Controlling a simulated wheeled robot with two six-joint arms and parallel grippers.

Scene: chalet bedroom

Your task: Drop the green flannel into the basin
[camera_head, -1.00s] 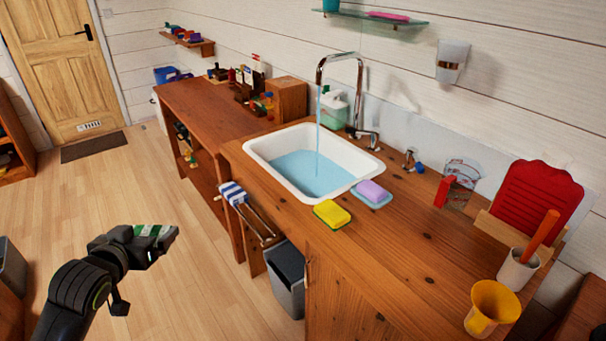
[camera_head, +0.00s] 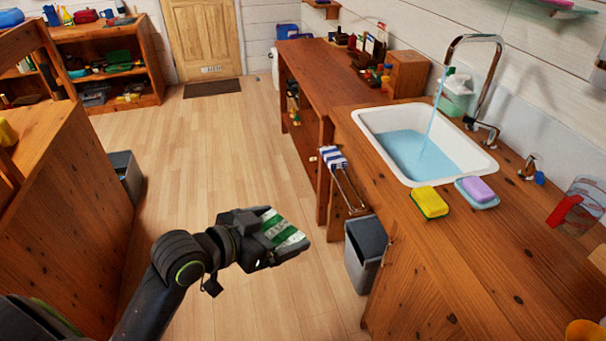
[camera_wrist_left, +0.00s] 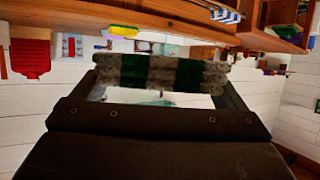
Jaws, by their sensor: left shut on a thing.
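The green flannel (camera_head: 283,232), striped green and white, is gripped in my left gripper (camera_head: 272,240). It also shows in the left wrist view (camera_wrist_left: 160,74) as a folded roll across the jaws. My left gripper is shut on it and holds it over the open floor, left of the counter. The white basin (camera_head: 372,117) is set in the wooden counter to the right, with blue water in it and a stream running from the tap (camera_head: 470,40). The flannel is apart from the basin. My right gripper is not in view.
A yellow sponge (camera_head: 430,202) and a purple soap on a blue dish (camera_head: 477,190) lie at the basin's near edge. A blue-striped towel (camera_head: 333,158) hangs on a rail at the counter front. A grey bin (camera_head: 366,254) stands below. Wooden furniture (camera_head: 60,215) stands at left.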

